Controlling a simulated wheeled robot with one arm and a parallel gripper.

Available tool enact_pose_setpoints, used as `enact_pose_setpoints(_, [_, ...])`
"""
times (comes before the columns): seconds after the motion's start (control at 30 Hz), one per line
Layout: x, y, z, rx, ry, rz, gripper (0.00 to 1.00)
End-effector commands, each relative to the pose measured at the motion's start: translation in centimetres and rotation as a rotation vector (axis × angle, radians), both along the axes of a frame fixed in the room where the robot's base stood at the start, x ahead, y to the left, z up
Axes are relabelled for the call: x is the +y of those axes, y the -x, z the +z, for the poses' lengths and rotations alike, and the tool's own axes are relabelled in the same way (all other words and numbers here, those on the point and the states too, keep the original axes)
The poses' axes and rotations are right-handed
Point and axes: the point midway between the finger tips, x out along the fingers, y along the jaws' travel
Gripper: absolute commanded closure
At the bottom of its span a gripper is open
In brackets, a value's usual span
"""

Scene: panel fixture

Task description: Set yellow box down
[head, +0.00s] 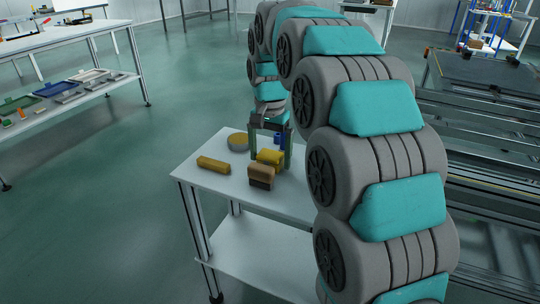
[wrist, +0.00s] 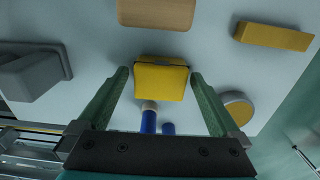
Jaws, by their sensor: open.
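The yellow box (head: 270,157) is on the white table, between the fingers of my gripper (head: 270,161). In the wrist view the yellow box (wrist: 160,82) lies between the two green fingertips of my gripper (wrist: 159,75), with a gap on each side. The gripper is open and holds nothing. In the head view the box's lower front is partly hidden by a brown block (head: 261,174), so its contact with the table does not show clearly there.
On the white table (head: 208,181) a long yellow bar (head: 213,164) lies to the left and a round yellow-topped piece (head: 238,141) behind it. Blue cylinders (wrist: 148,121) stand close to the gripper. A grey block (wrist: 38,72) is at left in the wrist view.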

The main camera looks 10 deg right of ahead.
Motion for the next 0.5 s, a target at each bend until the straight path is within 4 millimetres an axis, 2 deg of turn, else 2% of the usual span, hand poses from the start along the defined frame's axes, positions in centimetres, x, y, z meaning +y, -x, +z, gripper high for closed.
enact_pose_setpoints(0.5, [0.0, -0.1, 6.9, -0.004, -0.001, 0.000, 0.00])
